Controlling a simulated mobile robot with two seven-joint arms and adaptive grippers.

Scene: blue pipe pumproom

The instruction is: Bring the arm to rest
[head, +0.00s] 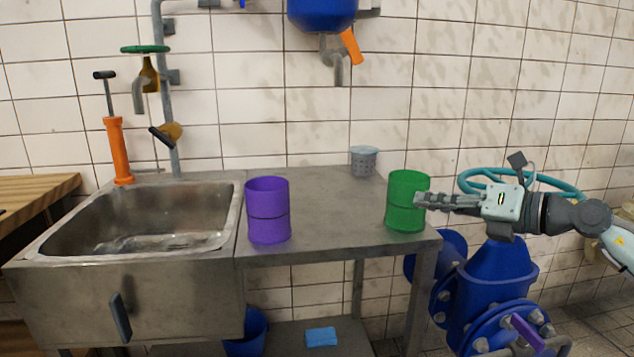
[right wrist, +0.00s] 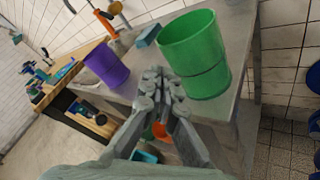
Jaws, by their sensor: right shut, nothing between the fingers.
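My right gripper (head: 420,200) comes in from the right with its fingers closed and nothing between them. In the head view its tips overlap the right side of the green container (head: 405,185), which stands upright at the right end of the metal counter (head: 335,225). In the right wrist view the closed fingertips (right wrist: 160,82) lie beside the green container (right wrist: 190,55), to its left. I cannot tell whether they touch it. My right arm (head: 560,212) reaches out roughly level above the blue valve. My left gripper is not in view.
A purple container (head: 268,210) stands by the sink (head: 140,225). A grey perforated cup (head: 363,161) is at the counter's back. A blue pipe valve (head: 490,275) with a teal handwheel (head: 560,184) stands right of the counter. A blue tank (head: 322,12) hangs above.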

